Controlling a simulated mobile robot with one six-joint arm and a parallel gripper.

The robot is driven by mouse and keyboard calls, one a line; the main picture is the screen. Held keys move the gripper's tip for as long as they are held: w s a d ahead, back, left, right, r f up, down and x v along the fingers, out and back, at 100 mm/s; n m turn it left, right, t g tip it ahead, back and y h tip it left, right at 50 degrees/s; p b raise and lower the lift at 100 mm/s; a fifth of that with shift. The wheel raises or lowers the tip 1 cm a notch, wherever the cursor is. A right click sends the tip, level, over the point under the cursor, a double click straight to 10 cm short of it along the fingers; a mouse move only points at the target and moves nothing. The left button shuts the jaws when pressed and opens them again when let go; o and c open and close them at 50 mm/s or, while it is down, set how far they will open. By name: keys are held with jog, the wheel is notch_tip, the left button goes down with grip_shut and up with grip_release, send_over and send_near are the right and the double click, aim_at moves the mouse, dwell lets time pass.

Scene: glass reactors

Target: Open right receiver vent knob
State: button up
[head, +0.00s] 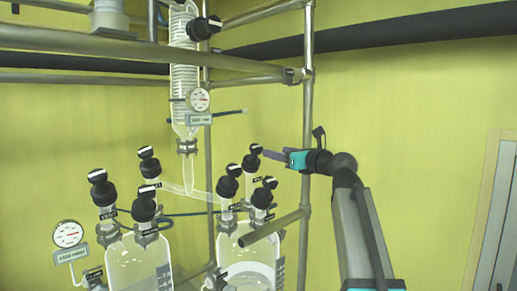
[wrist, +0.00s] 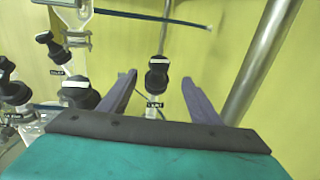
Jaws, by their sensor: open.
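A black knob with a white bar on top (wrist: 157,72) stands between the fingers of my gripper (wrist: 159,80) in the wrist view. A small label sits below it, too blurred to read surely. In the head view this knob (head: 255,150) is the rearmost on the right glass receiver (head: 235,255). My gripper (head: 266,154) reaches to it from the right. The fingers are open, one on each side of the knob, with a visible gap on both sides in the wrist view. Whether the tips reach its full depth I cannot tell.
Other black knobs (head: 228,182) crowd the right receiver, and one (wrist: 78,92) is close to the left finger. A metal post (wrist: 262,60) stands to the right. The left receiver (head: 138,260), a gauge (head: 68,234) and a glass coil column (head: 183,80) stand further left.

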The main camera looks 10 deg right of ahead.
aim_at(258, 148)
jog(key=p+x, duration=0.3)
jog(key=x, duration=1)
jog(key=shift+w+a+p, duration=0.15)
jog(key=shift+p, duration=0.15)
jog(key=c, duration=1.1)
